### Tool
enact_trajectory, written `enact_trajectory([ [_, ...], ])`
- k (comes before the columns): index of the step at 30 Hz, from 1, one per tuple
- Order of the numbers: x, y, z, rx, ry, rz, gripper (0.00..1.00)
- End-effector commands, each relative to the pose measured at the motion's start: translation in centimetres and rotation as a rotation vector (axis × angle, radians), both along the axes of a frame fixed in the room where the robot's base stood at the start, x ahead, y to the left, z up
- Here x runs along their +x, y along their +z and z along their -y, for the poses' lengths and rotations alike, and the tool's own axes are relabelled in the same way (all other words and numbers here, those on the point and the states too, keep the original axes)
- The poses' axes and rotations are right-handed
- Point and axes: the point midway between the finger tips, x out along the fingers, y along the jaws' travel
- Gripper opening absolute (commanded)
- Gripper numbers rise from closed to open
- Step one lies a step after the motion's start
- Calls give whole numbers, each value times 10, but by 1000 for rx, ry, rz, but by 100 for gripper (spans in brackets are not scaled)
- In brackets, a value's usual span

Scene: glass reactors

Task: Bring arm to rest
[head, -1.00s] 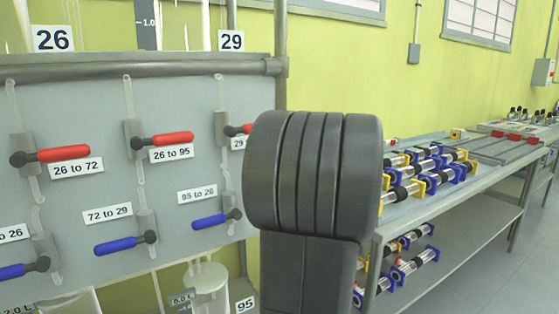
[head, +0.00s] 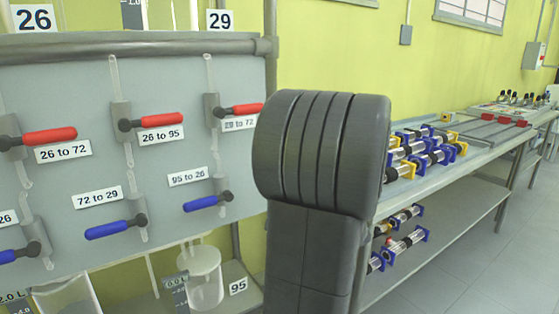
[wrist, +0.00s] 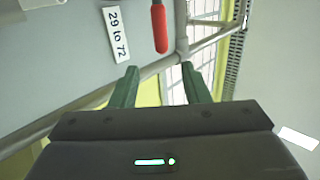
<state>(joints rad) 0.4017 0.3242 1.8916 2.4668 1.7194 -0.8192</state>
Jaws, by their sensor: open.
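My gripper (wrist: 160,85) shows in the wrist view with its two green fingers apart and nothing between them. Beyond the fingertips is the grey valve panel with a red handle (wrist: 160,27) and a label "29 to 72" (wrist: 116,34). The fingers do not appear to touch the handle. In the head view, my dark grey arm link stands in the middle and hides part of the scene behind it. The gripper itself does not show in the head view.
The valve panel (head: 75,170) at the left carries red handles (head: 160,120) above and blue handles (head: 115,229) below. Glass vessels (head: 204,275) stand under it. A long bench (head: 440,175) with blue and yellow-ended glass reactors (head: 427,158) runs right. Floor (head: 495,255) is clear at the right.

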Motion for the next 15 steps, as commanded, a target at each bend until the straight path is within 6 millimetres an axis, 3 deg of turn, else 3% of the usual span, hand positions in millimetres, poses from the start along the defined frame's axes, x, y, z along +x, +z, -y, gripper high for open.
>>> enact_trajectory([
  [7, 9, 12, -8, -2, 3, 2, 42],
  [15, 37, 48, -30, -2, 4, 5, 42],
])
